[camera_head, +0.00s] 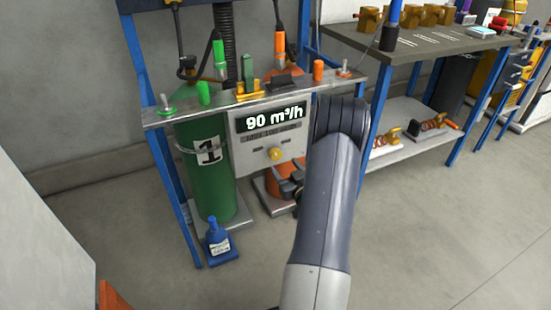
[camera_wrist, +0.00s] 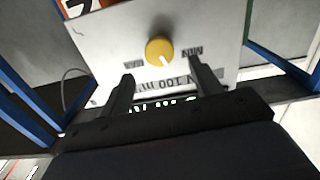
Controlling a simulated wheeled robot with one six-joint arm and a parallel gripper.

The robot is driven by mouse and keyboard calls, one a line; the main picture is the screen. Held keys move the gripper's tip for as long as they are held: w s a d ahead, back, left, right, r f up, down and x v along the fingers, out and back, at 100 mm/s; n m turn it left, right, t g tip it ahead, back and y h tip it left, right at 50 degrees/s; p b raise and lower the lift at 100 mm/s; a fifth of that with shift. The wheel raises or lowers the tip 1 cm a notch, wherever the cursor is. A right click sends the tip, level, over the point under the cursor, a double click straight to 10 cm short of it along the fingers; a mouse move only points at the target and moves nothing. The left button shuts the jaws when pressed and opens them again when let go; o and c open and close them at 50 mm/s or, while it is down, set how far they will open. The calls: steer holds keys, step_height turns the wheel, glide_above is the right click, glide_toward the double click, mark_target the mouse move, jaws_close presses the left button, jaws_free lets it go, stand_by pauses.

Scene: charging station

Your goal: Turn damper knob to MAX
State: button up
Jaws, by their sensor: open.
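The yellow damper knob (camera_head: 275,154) sits on a light grey panel (camera_head: 245,160) below a display (camera_head: 270,117) reading 90 m³/h. In the wrist view the knob (camera_wrist: 158,50) shows a pale pointer mark toward its lower right. The panel looks turned over there, with a MIN label (camera_wrist: 195,51) right of the knob and a partly readable label (camera_wrist: 134,64), likely MAX, at left. My gripper (camera_wrist: 160,67) is open and empty, its fingers pointing toward the panel on either side of the knob's lower edge.
A green cylinder (camera_head: 205,165) marked 1 stands left of the panel; an orange one (camera_head: 272,197) is behind and below it. A blue bottle (camera_head: 218,243) stands near the frame's left leg. A metal shelf (camera_head: 150,116) with fittings runs above.

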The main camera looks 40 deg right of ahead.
mark_target(277, 156)
steer(key=x, duration=0.6)
steer(key=shift+b, duration=0.35)
steer(key=shift+c, duration=0.2)
steer(key=c, duration=0.9)
